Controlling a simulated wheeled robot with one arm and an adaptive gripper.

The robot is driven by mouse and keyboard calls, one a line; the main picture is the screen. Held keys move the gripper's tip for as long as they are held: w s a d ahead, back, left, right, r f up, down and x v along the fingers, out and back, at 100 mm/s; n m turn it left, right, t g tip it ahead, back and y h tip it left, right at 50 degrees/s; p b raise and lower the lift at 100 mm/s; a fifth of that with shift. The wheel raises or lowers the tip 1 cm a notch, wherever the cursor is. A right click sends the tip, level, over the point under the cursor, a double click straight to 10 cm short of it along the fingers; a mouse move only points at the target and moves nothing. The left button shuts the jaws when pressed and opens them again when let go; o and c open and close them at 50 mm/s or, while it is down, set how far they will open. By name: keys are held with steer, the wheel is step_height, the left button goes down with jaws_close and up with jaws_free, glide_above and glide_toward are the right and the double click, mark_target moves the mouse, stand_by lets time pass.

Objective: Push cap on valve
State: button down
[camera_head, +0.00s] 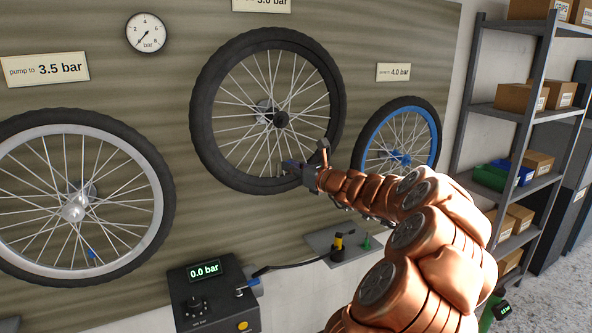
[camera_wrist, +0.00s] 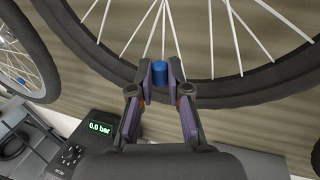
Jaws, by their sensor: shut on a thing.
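My gripper (camera_wrist: 160,78) is shut on a small blue cap (camera_wrist: 160,72), held between its fingertips in the wrist view. The cap is at the lower inner edge of the middle wheel (camera_wrist: 94,62), with the tyre behind the fingers. In the head view my gripper (camera_head: 292,168) is at the bottom of this black-rimmed wheel (camera_head: 203,125), and the cap is hidden there. I cannot make out the valve, nor whether the cap touches it. The left wheel (camera_head: 160,190) has a small blue piece (camera_head: 92,253) at its lower rim.
A pump unit (camera_head: 213,300) reading 0.0 bar stands below, with a hose (camera_head: 300,265) running to a fitting on a small grey shelf (camera_head: 370,250). A blue-rimmed wheel (camera_head: 436,135) hangs at right. Shelving (camera_head: 525,118) with boxes stands farther right.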

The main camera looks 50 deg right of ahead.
steer(key=shift+w+d+p, duration=0.4)
steer(key=shift+w+p, duration=0.15)
steer(key=shift+w, duration=0.65)
steer(key=shift+w+d+p, duration=0.45)
steer(key=shift+w+p, duration=0.1)
steer(key=shift+w, duration=0.6)
steer(key=shift+w+d+p, duration=0.4)
steer(key=shift+w+p, duration=0.15)
steer(key=shift+w, duration=0.65)
steer(key=shift+f, duration=0.85)
steer(key=c, duration=1)
jaws_free()
steer(key=shift+c, duration=0.2)
steer(key=o, duration=0.3)
steer(key=shift+s, duration=0.1)
steer(key=shift+s+a+p, duration=0.2)
steer(key=shift+s+p, duration=0.1)
steer(key=shift+s, duration=4.65)
